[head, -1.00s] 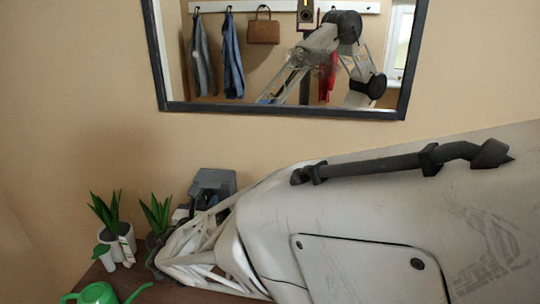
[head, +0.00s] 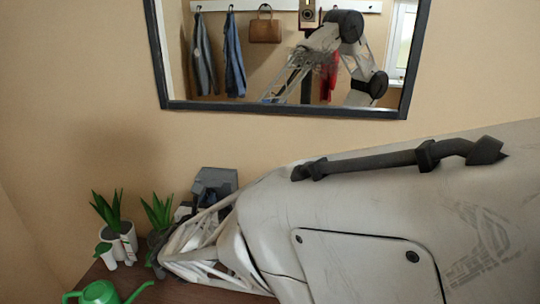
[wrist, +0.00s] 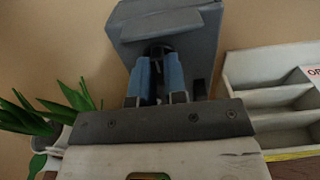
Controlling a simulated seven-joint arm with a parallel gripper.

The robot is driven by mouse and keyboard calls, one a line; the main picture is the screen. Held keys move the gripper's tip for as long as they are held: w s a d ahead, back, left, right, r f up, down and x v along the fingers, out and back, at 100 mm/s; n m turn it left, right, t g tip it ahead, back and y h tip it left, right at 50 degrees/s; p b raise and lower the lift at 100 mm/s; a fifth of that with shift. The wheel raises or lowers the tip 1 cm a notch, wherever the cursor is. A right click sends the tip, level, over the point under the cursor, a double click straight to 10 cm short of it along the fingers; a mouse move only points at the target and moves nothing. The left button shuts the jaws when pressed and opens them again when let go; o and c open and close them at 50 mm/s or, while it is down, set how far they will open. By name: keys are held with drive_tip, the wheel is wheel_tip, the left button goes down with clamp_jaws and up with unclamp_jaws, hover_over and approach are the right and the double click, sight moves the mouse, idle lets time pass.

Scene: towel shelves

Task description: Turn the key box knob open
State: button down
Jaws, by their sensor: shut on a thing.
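The key box (wrist: 172,24) is a blue-grey box with a sloped, overhanging top, in the upper middle of the wrist view. It also shows in the head view (head: 214,184), just behind the end of my arm. A dark knob (wrist: 158,50) is on its front. My gripper (wrist: 159,68) has its two blue fingers on either side of the knob and is shut on it. The knob is mostly hidden between the fingertips, and its turn angle cannot be made out.
Potted plants (head: 114,228) stand left of the key box. A green watering can (head: 100,293) is at the table's front left. A pale compartment rack (wrist: 268,92) stands right of the box in the wrist view. A dark-framed mirror (head: 285,109) hangs above.

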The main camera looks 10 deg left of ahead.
drive_tip(key=shift+m, duration=8.9)
drive_tip(key=c, duration=1.2)
unclamp_jaws()
drive_tip(key=shift+o, duration=0.2)
drive_tip(key=shift+s, duration=0.1)
